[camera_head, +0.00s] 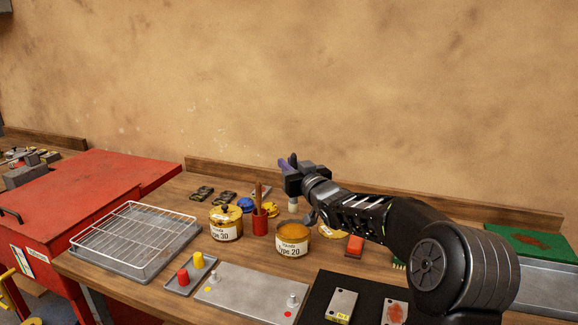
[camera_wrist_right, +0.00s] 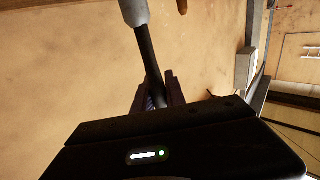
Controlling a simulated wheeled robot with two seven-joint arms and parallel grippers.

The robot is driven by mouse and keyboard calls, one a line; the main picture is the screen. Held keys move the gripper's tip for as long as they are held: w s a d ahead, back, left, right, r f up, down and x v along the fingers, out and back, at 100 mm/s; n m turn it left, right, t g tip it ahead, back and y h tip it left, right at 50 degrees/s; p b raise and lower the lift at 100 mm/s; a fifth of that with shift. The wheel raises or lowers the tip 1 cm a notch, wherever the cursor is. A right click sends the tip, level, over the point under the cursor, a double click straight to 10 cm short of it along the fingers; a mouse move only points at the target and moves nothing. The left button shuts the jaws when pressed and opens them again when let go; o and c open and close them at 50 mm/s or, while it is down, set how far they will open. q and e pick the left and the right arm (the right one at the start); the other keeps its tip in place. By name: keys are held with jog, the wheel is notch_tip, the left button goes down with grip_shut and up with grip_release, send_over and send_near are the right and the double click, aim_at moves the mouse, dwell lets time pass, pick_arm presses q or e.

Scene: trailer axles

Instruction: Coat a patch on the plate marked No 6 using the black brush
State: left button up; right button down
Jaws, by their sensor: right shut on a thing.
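My right gripper (camera_head: 291,172) is shut on the black brush, above the bench behind the open tin. In the right wrist view the black brush (camera_wrist_right: 150,60) has a dark handle between the fingers (camera_wrist_right: 158,92) and a pale grey end pointing away. In the head view a pale end (camera_head: 293,205) shows below the gripper. Small metal plates lie on a black mat at the front: one (camera_head: 341,305) has a yellow label, another (camera_head: 394,311) a reddish-brown patch. I cannot read any number on them. My right arm covers part of that area. My left gripper is out of view.
An open tin marked Type 20 (camera_head: 292,241) holds orange stuff; a lidded Type 30 tin (camera_head: 226,224) stands left. Between them a red cup (camera_head: 260,222) holds a wooden handle. A grey plate with pegs (camera_head: 245,294) and a wire rack (camera_head: 135,238) lie left.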

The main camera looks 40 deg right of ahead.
jog(key=shift+f+b, duration=1.95)
jog(key=shift+f, duration=0.95)
jog(key=shift+f+b, duration=0.45)
jog(key=shift+f, duration=0.1)
notch_tip(320, 180, up, 7)
jog(key=p, duration=0.4)
jog(key=shift+p, duration=0.4)
jog(key=shift+r, duration=0.15)
